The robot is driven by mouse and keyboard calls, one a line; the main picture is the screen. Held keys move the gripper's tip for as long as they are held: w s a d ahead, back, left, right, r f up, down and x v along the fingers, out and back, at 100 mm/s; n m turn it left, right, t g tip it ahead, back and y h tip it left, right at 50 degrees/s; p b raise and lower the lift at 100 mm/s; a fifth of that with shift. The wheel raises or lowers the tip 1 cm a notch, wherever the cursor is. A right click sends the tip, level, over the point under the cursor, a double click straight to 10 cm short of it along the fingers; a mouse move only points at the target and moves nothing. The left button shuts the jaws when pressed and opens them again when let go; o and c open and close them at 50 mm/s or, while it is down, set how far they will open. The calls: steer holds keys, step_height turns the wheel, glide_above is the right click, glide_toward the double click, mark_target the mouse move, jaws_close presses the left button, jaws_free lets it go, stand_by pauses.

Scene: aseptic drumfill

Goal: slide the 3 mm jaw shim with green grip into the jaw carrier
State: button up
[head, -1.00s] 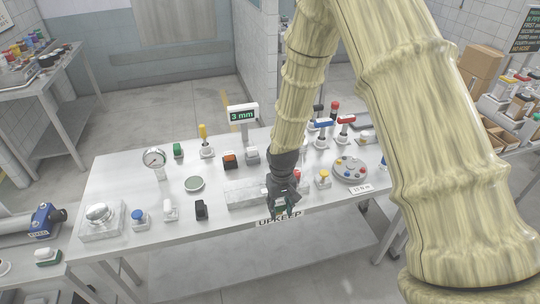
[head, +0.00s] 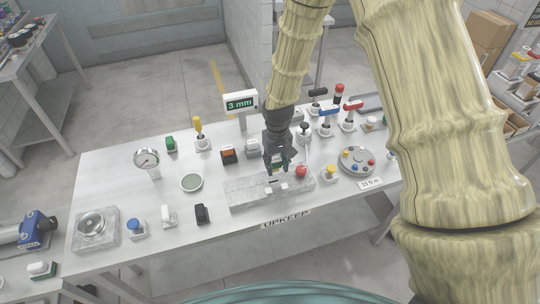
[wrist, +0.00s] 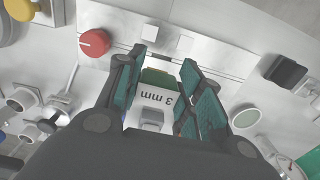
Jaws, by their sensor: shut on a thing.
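My gripper (head: 277,166) is shut on the 3 mm shim. The shim (wrist: 157,97) shows between the teal finger pads in the wrist view, with a white face reading "3 mm" and a green part at its far end. In the head view the fingers mostly hide the shim. The jaw carrier appears to be the long grey block (head: 243,194) near the table's front edge, with two small white blocks on top. It also shows in the wrist view (wrist: 223,59). My gripper is over the carrier's back side; I cannot tell whether the shim touches it.
A red knob (head: 301,171) stands close right of my gripper. A yellow button (head: 331,170) and a round dial plate (head: 357,161) are further right. A black block (head: 202,214) stands left of the carrier. A "3 mm" display (head: 240,102) stands behind.

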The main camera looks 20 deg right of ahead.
mark_target(275, 184)
steer(key=shift+a+f, duration=0.1)
steer(key=shift+a, duration=0.3)
steer(key=shift+s+d+f+b, duration=0.15)
steer(key=shift+s+f+b, duration=0.15)
steer(key=shift+f+b, duration=0.35)
step_height(275, 184, down, 2)
steer(key=shift+w+f+b, duration=0.1)
steer(key=shift+w+b, duration=0.05)
steer(key=shift+b, duration=0.15)
steer(key=shift+f, duration=0.1)
steer(key=shift+f+b, duration=0.9)
steer(key=shift+f, duration=1)
stand_by(1.6)
